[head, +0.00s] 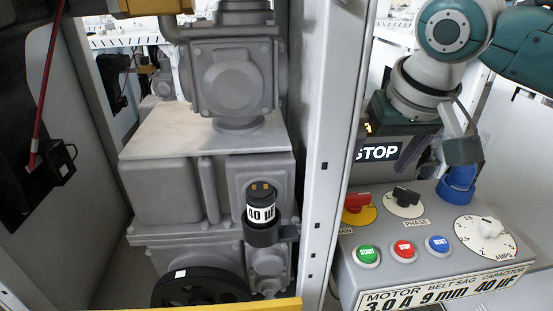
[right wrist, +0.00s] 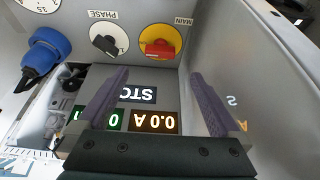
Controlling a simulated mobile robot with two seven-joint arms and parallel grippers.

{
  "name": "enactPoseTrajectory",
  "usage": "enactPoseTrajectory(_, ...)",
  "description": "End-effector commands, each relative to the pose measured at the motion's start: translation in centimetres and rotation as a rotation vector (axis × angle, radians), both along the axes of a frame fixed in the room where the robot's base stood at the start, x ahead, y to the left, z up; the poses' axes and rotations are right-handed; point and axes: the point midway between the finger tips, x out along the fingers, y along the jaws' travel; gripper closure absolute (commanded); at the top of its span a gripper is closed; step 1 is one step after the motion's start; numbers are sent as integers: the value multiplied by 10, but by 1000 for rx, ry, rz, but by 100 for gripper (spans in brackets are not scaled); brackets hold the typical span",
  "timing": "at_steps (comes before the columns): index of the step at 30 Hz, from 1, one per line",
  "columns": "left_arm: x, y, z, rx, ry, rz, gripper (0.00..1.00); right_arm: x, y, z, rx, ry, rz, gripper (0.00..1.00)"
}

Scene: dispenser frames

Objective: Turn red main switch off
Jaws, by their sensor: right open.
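The red main switch (head: 356,202) sits on a round yellow plate at the left of the control panel, beside the "MAIN" label. Its handle lies roughly crosswise in the head view. In the right wrist view, which is upside down, the red switch (right wrist: 158,48) is beyond the fingertips and between them in the picture, apart from them. My right gripper (right wrist: 158,76) is open and empty, with purple fingers spread. My left gripper is not in view.
A black phase switch (head: 406,196) is right of the main switch. Green START (head: 367,255), red STOP (head: 404,249) and blue RESET buttons sit in front. A display (head: 378,151) reads STOP. A blue connector (head: 461,178) and the amps dial (head: 485,237) are to the right.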

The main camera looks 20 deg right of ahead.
Motion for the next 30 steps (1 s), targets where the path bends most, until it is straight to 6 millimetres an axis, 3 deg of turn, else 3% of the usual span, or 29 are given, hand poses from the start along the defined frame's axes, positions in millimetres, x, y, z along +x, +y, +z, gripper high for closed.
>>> enactPoseTrajectory(9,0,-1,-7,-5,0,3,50,20,-4,-51,0,2,1,0)
enactPoseTrajectory(15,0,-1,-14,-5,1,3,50,29,-6,-74,-1,0,4,0)
enactPoseTrajectory(29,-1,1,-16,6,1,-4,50,33,-7,-83,-2,-1,5,0)
enactPoseTrajectory(30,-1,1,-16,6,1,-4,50,33,-7,-83,-2,-1,5,5)
